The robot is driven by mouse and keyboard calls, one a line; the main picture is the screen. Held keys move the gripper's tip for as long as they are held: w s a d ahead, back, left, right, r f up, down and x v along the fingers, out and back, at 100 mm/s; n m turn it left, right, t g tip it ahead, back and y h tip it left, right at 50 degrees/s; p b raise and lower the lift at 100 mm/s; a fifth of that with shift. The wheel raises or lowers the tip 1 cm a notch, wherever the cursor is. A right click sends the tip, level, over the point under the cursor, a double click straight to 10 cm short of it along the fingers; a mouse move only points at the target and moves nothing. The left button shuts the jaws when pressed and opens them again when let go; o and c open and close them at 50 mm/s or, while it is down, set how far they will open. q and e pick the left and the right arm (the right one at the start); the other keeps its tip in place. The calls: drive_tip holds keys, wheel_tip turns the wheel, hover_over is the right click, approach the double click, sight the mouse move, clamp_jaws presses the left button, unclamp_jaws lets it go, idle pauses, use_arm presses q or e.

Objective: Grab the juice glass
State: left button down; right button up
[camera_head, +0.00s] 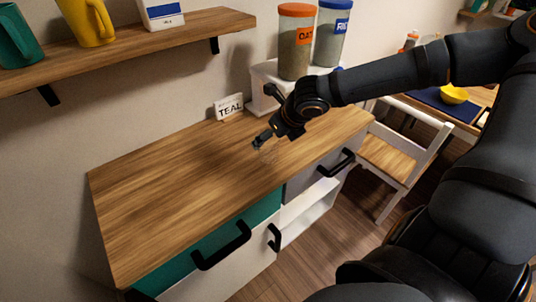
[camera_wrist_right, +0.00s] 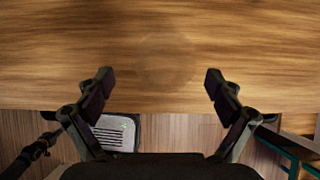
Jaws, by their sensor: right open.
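My right gripper (camera_head: 262,141) is low over the wooden cabinet top (camera_head: 170,200), near its right part. In the right wrist view the gripper (camera_wrist_right: 158,78) is open, its two fingers well apart with nothing solid-looking gripped. A faint, see-through round outline (camera_wrist_right: 166,60) shows on the wood just beyond and between the fingertips. It may be the clear juice glass, seen from above, but it is too faint to be sure. In the head view no glass stands out clearly near the gripper. My left gripper is not in view.
Behind my arm are the orange-lidded jar (camera_head: 295,45) and blue-lidded jar (camera_head: 331,35). A shelf (camera_head: 130,48) holds a yellow mug (camera_head: 88,22). A chair (camera_head: 395,160) stands right. The cabinet top's left part is clear.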

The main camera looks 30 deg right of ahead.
sight(268, 143)
drive_tip(key=b+x, duration=0.2)
drive_tip(key=x, duration=0.1)
drive_tip(key=b+x, duration=0.1)
drive_tip(key=x, duration=0.1)
drive_tip(key=shift+s+d+f, duration=0.2)
drive_tip(key=shift+d+f, duration=0.1)
drive_tip(key=shift+d, duration=0.05)
drive_tip(key=shift+w+a, duration=0.1)
drive_tip(key=shift+w, duration=0.05)
drive_tip(key=shift+r, duration=0.1)
drive_tip(key=shift+c, duration=0.8)
drive_tip(key=c, duration=1.3)
